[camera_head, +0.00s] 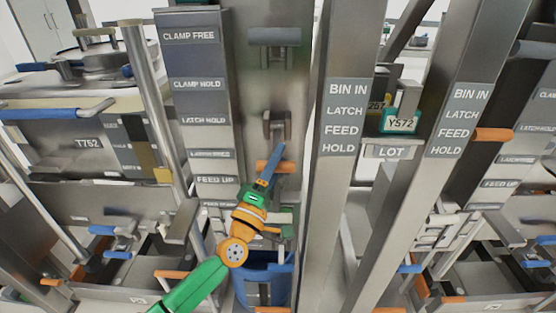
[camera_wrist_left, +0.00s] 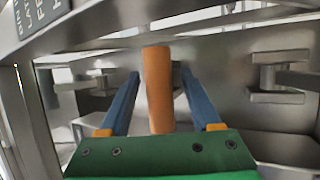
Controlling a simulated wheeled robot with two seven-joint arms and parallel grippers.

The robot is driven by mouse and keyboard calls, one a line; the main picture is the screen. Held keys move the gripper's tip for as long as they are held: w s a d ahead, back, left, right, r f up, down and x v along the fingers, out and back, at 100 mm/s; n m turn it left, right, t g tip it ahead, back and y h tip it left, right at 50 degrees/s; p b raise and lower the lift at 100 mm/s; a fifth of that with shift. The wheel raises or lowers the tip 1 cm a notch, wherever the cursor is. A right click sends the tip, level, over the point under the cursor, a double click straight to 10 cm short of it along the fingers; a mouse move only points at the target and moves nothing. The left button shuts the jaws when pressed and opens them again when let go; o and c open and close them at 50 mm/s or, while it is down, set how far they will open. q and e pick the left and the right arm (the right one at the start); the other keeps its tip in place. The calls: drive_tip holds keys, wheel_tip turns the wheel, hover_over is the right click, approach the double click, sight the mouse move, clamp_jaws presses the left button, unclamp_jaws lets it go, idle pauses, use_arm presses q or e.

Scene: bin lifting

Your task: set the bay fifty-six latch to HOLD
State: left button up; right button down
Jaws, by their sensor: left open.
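An orange latch handle (camera_head: 284,167) sticks out from the metal column in the middle of the head view, near the height of the small blurred label below LATCH HOLD. The label strip (camera_head: 203,121) left of it reads CLAMP FREE, CLAMP HOLD, LATCH HOLD and FEED UP. My left gripper (camera_head: 277,155) has its blue fingers at this handle. In the left wrist view the orange handle (camera_wrist_left: 158,95) stands between the two open fingers, with a gap on each side. No bay fifty-six number can be read. My right gripper is not in view.
Two metal posts (camera_head: 345,190) with BIN IN, LATCH, FEED and HOLD labels stand right of the handle. A grey bracket (camera_head: 277,124) sits just above it. A blue bin (camera_head: 284,275) is below my arm. Another orange handle (camera_head: 493,135) is at the right.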

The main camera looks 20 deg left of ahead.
use_arm(q)
clamp_jaws()
drive_tip(key=shift+r, duration=0.1)
idle(1.4)
